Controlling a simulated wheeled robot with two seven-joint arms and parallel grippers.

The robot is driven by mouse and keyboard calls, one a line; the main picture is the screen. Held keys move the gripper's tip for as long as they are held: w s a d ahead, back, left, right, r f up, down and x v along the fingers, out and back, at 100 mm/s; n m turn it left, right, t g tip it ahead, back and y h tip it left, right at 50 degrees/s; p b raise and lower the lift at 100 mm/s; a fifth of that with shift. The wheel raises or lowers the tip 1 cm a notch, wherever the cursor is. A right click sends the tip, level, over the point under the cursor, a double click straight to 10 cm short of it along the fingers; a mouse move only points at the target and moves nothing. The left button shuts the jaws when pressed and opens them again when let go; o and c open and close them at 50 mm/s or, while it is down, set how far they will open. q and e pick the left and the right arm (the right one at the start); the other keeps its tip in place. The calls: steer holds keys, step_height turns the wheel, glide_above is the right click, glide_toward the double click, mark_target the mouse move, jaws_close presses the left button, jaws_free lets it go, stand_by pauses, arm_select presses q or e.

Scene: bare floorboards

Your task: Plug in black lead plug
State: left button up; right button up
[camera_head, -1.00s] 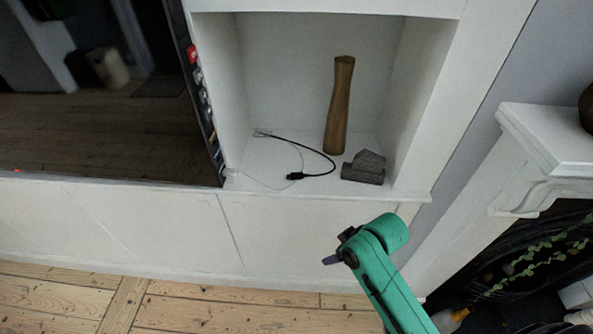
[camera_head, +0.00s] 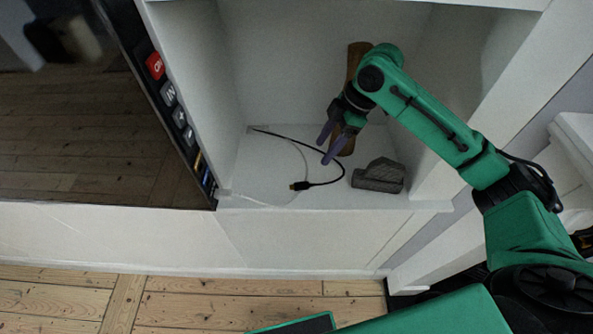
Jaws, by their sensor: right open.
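The black lead (camera_head: 338,176) lies in a curve on the floor of the white shelf niche. Its black plug (camera_head: 300,186) rests near the niche's front edge, pointing left. My right gripper (camera_head: 327,151) is open and empty inside the niche, its purple fingers pointing down and left. It is above and behind the plug, over the middle of the lead, and apart from the plug. A thin pale cable (camera_head: 301,158) also runs across the niche floor. I cannot make out a socket. My left gripper is not in view.
A brown wooden vase (camera_head: 355,62) stands behind my gripper, partly hidden by it. A grey block-like object (camera_head: 380,176) sits right of the lead. The niche's side walls are close. A dark television screen (camera_head: 90,120) with edge labels stands left.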

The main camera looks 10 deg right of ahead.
steer(key=p, duration=0.1)
glide_toward(301, 184)
steer(key=shift+s+a+f, duration=0.1)
steer(key=shift+s+f, duration=0.55)
steer(key=shift+f, duration=0.05)
steer(key=f, duration=0.1)
steer(key=w+a+f+p, duration=0.1)
steer(key=f, duration=0.1)
steer(key=a+f+p, duration=0.1)
steer(key=f, duration=0.1)
steer(key=shift+w+a+f, duration=0.2)
steer(key=shift+w+f, duration=0.05)
steer(key=shift+w, duration=0.1)
steer(key=shift+s+a+f+p, duration=0.15)
steer(key=shift+f+p, duration=0.1)
steer(key=shift+p, duration=0.05)
steer(key=shift+s, duration=0.1)
steer(key=c, duration=0.4)
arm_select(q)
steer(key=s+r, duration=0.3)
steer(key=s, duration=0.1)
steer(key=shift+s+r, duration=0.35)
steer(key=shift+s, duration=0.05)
arm_select(e)
steer(key=shift+f, duration=0.1)
jaws_close()
